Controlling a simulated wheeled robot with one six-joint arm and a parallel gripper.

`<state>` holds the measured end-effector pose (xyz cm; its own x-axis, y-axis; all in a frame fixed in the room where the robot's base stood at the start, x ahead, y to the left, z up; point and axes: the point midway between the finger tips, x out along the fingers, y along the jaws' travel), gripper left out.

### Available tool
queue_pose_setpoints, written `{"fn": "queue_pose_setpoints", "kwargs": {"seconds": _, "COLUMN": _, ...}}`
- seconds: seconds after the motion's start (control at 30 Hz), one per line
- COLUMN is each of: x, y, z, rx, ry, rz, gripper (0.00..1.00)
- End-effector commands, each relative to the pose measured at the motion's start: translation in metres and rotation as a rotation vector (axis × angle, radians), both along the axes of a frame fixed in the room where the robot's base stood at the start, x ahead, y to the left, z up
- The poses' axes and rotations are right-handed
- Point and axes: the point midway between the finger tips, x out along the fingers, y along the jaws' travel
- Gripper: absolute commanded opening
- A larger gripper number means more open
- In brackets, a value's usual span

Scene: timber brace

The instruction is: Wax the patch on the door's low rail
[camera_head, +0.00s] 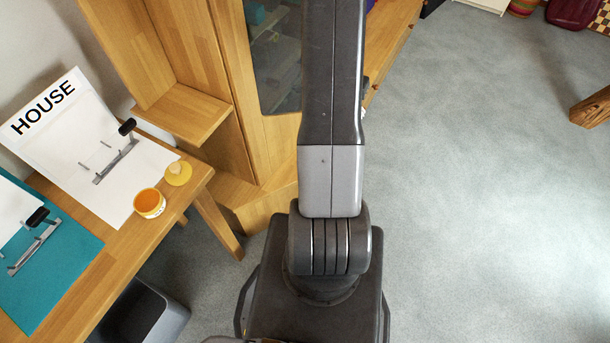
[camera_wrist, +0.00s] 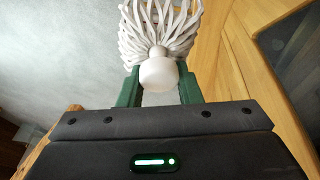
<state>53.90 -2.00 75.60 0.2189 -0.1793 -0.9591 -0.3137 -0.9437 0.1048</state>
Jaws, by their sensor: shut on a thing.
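My gripper (camera_wrist: 159,88) shows in the wrist view with its two green fingers shut on a white mop-like tool (camera_wrist: 158,30), which has a round white knob and a spread of pale strands. In the head view my arm hides the gripper. A wooden cabinet door (camera_head: 254,95) with a glass pane stands at the upper middle, partly behind my arm. I cannot make out the patch or the low rail. An open orange tin (camera_head: 150,203) stands on the wooden table, with a yellow round lid-like piece (camera_head: 178,173) beside it.
The wooden table (camera_head: 92,285) at the left carries a white "HOUSE" binder (camera_head: 95,150) and a teal binder (camera_head: 62,260). A grey bin (camera_head: 150,315) stands below its front edge. The grey floor (camera_head: 480,200) at the right is mostly clear.

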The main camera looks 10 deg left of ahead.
Motion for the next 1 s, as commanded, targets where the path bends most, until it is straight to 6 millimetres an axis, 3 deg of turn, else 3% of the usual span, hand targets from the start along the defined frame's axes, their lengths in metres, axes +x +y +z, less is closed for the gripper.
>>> {"fn": "queue_pose_setpoints", "kwargs": {"seconds": 0.03, "x": -0.009, "y": -0.001, "z": -0.028, "rx": -0.012, "ry": 0.031, "rz": -0.063, "gripper": 0.1}}
{"fn": "queue_pose_setpoints", "kwargs": {"seconds": 0.23, "x": -0.044, "y": -0.003, "z": -0.091, "rx": -0.035, "ry": 0.181, "rz": -0.376, "gripper": 0.1}}
{"fn": "queue_pose_setpoints", "kwargs": {"seconds": 0.5, "x": -0.091, "y": 0.013, "z": -0.176, "rx": 0.042, "ry": 0.488, "rz": -0.896, "gripper": 0.1}}
{"fn": "queue_pose_setpoints", "kwargs": {"seconds": 0.73, "x": -0.116, "y": 0.043, "z": -0.233, "rx": 0.255, "ry": 0.775, "rz": -1.311, "gripper": 0.1}}
{"fn": "queue_pose_setpoints", "kwargs": {"seconds": 1.0, "x": -0.12, "y": 0.081, "z": -0.284, "rx": 0.647, "ry": 1.029, "rz": -1.673, "gripper": 0.1}}
